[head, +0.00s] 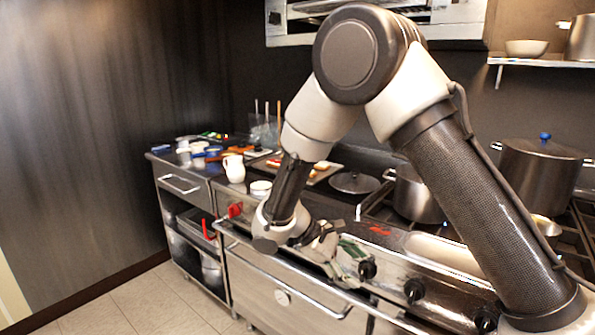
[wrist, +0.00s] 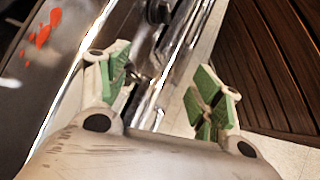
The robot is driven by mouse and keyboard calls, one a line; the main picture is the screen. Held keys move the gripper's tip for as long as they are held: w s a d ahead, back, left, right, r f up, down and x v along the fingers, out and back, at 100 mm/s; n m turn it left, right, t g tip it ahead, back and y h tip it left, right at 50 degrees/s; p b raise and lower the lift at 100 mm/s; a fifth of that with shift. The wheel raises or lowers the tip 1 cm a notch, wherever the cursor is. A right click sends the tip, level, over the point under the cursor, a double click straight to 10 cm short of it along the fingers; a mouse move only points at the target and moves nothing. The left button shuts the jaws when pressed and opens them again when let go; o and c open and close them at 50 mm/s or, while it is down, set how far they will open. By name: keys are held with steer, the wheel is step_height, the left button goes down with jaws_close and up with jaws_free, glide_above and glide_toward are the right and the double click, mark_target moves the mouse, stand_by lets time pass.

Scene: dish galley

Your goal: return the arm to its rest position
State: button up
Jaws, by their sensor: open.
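My arm is bent in front of the stove, with its elbow high in the head view. My gripper (head: 345,257) hangs low at the stove's front edge, close to the control knobs (head: 367,269). In the wrist view my gripper (wrist: 165,95) has its two green-padded fingers spread apart, with nothing between them. Behind the fingers the wrist view shows the metal front edge of the stove and the floor. In the head view the fingers are partly hard to make out against the shiny stove front.
The stove (head: 290,290) has a long front rail. A large pot (head: 540,175), a smaller pot (head: 415,195) and a lid (head: 354,183) stand on top. The tiled floor (head: 130,312) at front left is clear.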

steer(key=s+d+r+m+t+y, duration=0.4)
steer(key=s+d+r+m+y, duration=0.5)
steer(key=s+d+r, duration=1)
steer(key=d+r+m, duration=0.2)
steer(key=d+r, duration=0.1)
steer(key=d, duration=0.1)
steer(key=shift+s+r, duration=0.15)
steer(key=shift+r, duration=0.1)
